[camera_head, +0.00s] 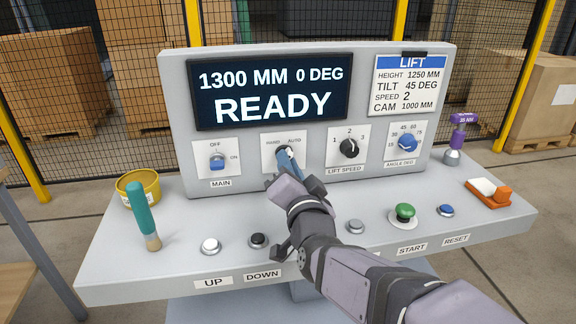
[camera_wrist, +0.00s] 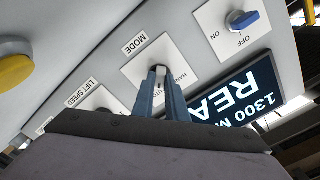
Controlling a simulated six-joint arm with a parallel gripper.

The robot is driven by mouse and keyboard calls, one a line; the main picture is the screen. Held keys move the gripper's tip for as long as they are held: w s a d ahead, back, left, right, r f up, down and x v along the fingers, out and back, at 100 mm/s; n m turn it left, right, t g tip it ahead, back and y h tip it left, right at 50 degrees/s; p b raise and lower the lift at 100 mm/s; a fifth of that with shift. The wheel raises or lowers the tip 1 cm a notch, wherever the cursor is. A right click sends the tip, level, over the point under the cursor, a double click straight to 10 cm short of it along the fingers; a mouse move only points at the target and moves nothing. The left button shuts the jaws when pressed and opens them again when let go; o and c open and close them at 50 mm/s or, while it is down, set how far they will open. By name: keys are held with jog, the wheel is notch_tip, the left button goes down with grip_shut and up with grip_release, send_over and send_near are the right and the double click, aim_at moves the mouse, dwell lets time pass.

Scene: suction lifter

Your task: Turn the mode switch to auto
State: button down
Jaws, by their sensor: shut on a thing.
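The mode switch (camera_head: 281,152) is a dark knob on a white plate marked HAND at upper left and AUTO at upper right. My gripper (camera_head: 288,160) reaches it from the front, with its blue fingers shut on the knob. In the wrist view the fingertips (camera_wrist: 160,76) lie on both sides of the mode knob (camera_wrist: 161,66), below the MODE label (camera_wrist: 135,44). The fingers hide most of the knob and part of its plate, so I cannot tell which mark it points to.
The main switch (camera_head: 217,161) is to the left, the black lift speed knob (camera_head: 349,148) and blue angle knob (camera_head: 408,143) to the right. The screen (camera_head: 268,90) above reads READY. A teal-handled tool (camera_head: 142,210) stands on the desk, with several buttons along its front.

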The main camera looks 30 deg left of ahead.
jog(key=c, duration=1.8)
grip_release()
jog(key=shift+o, duration=0.2)
jog(key=shift+s, duration=0.1)
jog(key=b+v, duration=0.1)
jog(key=v, duration=0.6)
jog(key=shift+d+r, duration=0.15)
